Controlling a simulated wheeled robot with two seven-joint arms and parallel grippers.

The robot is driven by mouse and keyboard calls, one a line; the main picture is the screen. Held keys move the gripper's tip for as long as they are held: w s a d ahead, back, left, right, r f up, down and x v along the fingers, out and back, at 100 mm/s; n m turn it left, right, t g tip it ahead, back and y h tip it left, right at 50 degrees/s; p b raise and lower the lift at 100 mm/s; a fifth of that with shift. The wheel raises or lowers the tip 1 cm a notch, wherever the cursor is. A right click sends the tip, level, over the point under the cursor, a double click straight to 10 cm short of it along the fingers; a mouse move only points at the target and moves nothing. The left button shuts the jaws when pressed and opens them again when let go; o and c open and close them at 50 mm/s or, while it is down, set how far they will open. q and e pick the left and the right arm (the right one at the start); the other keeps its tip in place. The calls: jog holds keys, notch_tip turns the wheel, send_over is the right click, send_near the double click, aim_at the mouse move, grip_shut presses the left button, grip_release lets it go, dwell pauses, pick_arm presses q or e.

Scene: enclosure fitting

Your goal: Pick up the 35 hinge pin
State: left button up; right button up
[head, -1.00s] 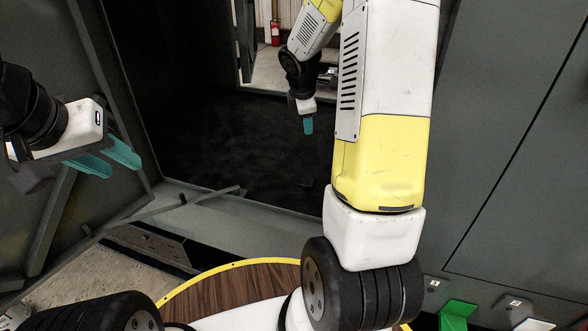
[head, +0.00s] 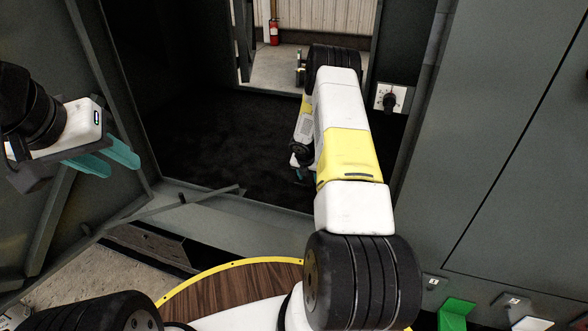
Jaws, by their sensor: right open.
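I cannot make out the 35 hinge pin in the head view. My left gripper (head: 106,160) is at the left, its two teal fingers apart with nothing seen between them. My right gripper (head: 301,177) is small and far off inside the dark enclosure opening. It is open, partly hidden behind my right arm, with a bit of teal finger showing low over the black floor. What lies right around its fingertips is hidden or too dark to tell.
The enclosure's grey frame and sill (head: 255,229) surround the dark opening. A rotary switch (head: 390,98) sits at its right edge. A grey door panel stands at left. A green bracket (head: 457,313) is at lower right. A fire extinguisher (head: 274,33) stands beyond the rear opening.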

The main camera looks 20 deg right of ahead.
aim_at(310, 180)
jog(key=shift+d+x, duration=0.1)
jog(key=shift+x, duration=0.85)
jog(key=shift+d+x, duration=0.15)
jog(key=shift+x, duration=0.85)
jog(key=shift+w+r, duration=0.1)
grip_shut()
jog(key=shift+r, duration=0.15)
